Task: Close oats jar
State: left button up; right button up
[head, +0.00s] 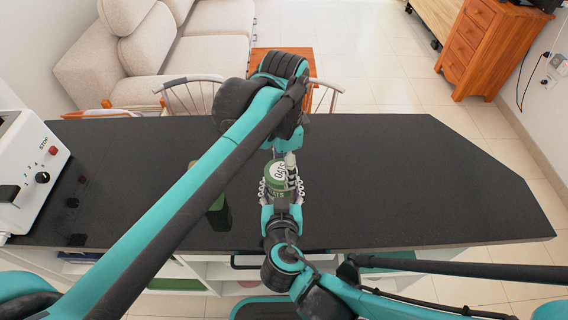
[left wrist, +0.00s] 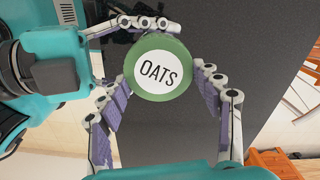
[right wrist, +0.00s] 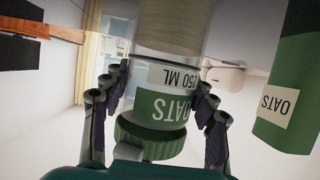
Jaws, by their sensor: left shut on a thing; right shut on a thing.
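The right wrist view is upside down and shows the ridged lid (right wrist: 152,138) at the jar's mouth. I cannot tell if it is fully seated.
A green oats pack (head: 219,214) stands left of the jar, partly behind my left arm. A white toaster (head: 32,165) is at the counter's left end. The right part of the counter (head: 430,185) is clear. A chair (head: 190,95) stands beyond the far edge.

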pick_arm(q)
jog(key=shift+f, duration=0.3)
jog(key=m, duration=0.5)
jog(key=shift+s+m, duration=0.15)
jog(key=shift+m, duration=0.15)
jog(key=m, duration=0.7)
jog(key=shift+s+a, duration=0.1)
jog(key=shift+s, duration=0.1)
jog(key=m, duration=0.4)
jog(key=shift+a+m, duration=0.15)
jog(key=shift+m, duration=0.15)
jog(key=m, duration=0.6)
jog(key=shift+s+a, duration=0.1)
jog(key=shift+a, duration=0.05)
jog(key=o, duration=0.9)
jog(key=shift+f, duration=0.1)
jog(key=shift+o, duration=0.2)
